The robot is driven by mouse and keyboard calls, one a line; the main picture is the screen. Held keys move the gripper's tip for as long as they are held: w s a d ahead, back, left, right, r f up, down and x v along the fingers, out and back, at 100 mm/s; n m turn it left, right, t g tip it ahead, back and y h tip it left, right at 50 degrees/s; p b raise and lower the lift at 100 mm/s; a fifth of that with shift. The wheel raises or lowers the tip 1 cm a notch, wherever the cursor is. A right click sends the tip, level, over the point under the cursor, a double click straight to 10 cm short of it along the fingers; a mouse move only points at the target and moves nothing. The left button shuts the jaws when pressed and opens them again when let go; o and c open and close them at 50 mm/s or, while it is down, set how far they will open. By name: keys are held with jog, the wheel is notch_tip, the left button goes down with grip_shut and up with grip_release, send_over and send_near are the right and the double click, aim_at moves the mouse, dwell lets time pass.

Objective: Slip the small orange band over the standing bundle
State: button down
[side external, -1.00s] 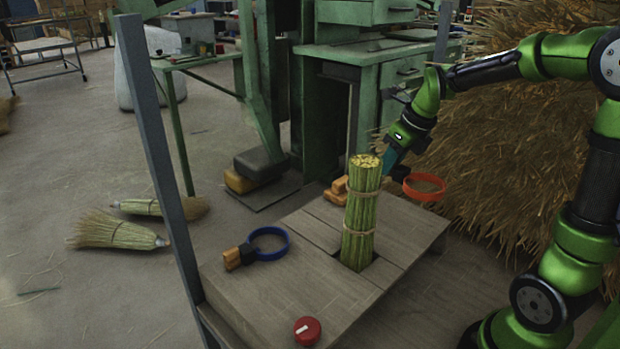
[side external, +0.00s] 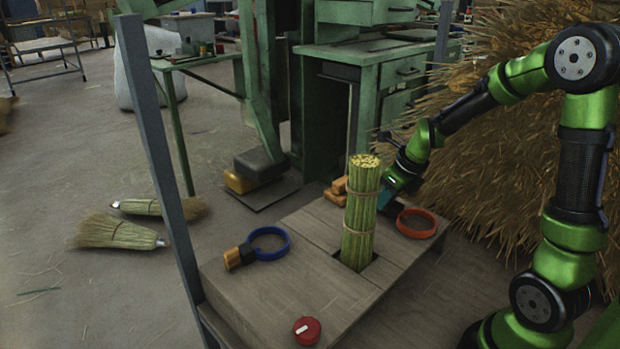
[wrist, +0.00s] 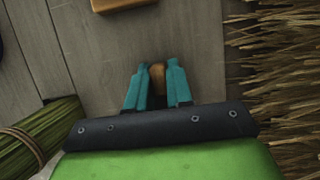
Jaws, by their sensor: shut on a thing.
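The orange band (side external: 417,223) is a ring in the side view, right of the standing bundle and low by the tabletop; I cannot tell whether it touches the wood. The bundle (side external: 360,215) of green stalks stands upright in a slot in the table, bound by two ties. Its side also shows at lower left in the wrist view (wrist: 40,135). My gripper (side external: 387,199) is low behind the bundle's right side. In the wrist view its teal fingers (wrist: 157,78) are shut on a small brown grip piece (wrist: 157,71), apparently the band's. The ring is hidden there.
A blue band (side external: 269,244) with a wooden grip lies left of the bundle. Wooden blocks (side external: 338,191) lie behind the bundle. A straw heap is at right, and a grey post (side external: 160,165) stands at left.

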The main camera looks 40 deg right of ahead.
jog(key=shift+f, duration=0.15)
jog(key=c, duration=1)
grip_release()
jog(key=v, duration=1.7)
jog(key=s+a+n+t, duration=0.1)
jog(key=a+n, duration=0.4)
jog(key=n, duration=0.5)
jog(key=s+a+f+n+t+y, duration=0.1)
jog(key=s+a+n, duration=0.2)
jog(key=a+n, duration=0.3)
jog(key=s+a+f+n+y, duration=0.1)
jog(key=a+n, duration=0.4)
jog(key=n, duration=1.1)
jog(key=shift+s+a+f+t, duration=0.1)
jog(key=shift+s+a+t, duration=0.3)
jog(key=shift+s, duration=0.2)
